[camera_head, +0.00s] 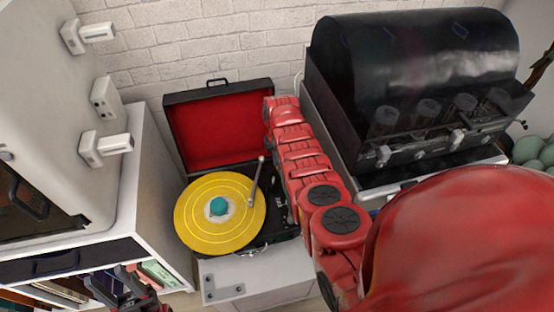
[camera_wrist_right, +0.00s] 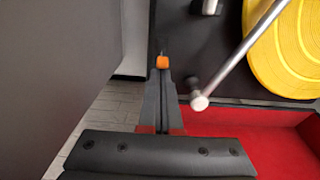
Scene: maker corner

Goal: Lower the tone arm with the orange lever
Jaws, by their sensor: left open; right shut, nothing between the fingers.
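A record player with a yellow record (camera_head: 190,222) stands open, its red-lined lid (camera_head: 205,130) raised. The silver tone arm (camera_head: 257,182) reaches from its pivot over the record; I cannot tell whether it touches. It also shows in the right wrist view (camera_wrist_right: 238,58). The orange lever (camera_wrist_right: 162,62) shows there just at the tips of my right gripper (camera_wrist_right: 163,78), whose fingers are shut with nothing between them. Whether they touch the lever is unclear. In the head view my red right arm hides the right gripper and lever. My left gripper (camera_head: 128,290) is open, low at left.
A black-hooded machine (camera_head: 415,70) stands right of the player, close to my right arm. A white cabinet (camera_head: 145,150) stands at left. The light surface (camera_head: 250,270) before the player has a clear part.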

